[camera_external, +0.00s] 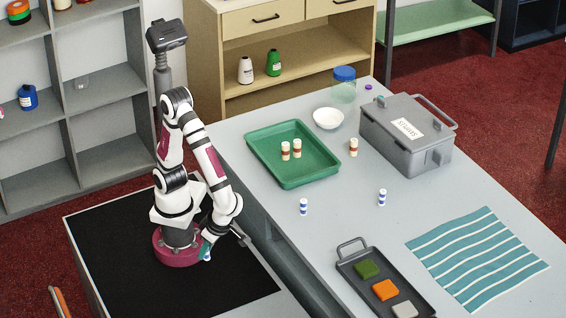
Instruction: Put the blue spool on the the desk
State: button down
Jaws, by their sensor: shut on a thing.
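My gripper (208,250) is low over the black surface, beside my own base and left of the desk. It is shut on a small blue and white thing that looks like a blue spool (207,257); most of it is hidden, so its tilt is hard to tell. The grey desk (330,235) fills the middle and right. Two white spools with blue bands stand upright on it, one nearer its left side (303,207) and one further right (382,197).
A green tray (262,165) holds two red and cream spools (291,149); a similar one (353,147) stands outside it. A white bowl (328,118), jar (344,86), grey scraps box (405,140), striped cloth (475,258) and dark tray with colored blocks (352,262) also occupy the desk. Its middle is clear.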

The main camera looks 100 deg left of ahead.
aim_at(204, 263)
notch_tip(204, 263, down, 4)
jog(key=shift+r, duration=0.1)
jog(key=w+a+f, duration=0.4)
jog(key=w+a, duration=0.1)
jog(key=w+a+f, duration=0.2)
jog(key=w, duration=0.1)
jog(key=shift+w+a+f, duration=0.1)
jog(key=shift+a+f, duration=0.15)
jog(key=shift+f, duration=0.1)
jog(key=shift+w+a+f, duration=0.1)
jog(key=shift+f, duration=1)
jog(key=shift+w+a+f, duration=0.1)
jog(key=shift+f, duration=0.95)
jog(key=c, duration=0.8)
grip_release()
jog(key=shift+o, duration=0.2)
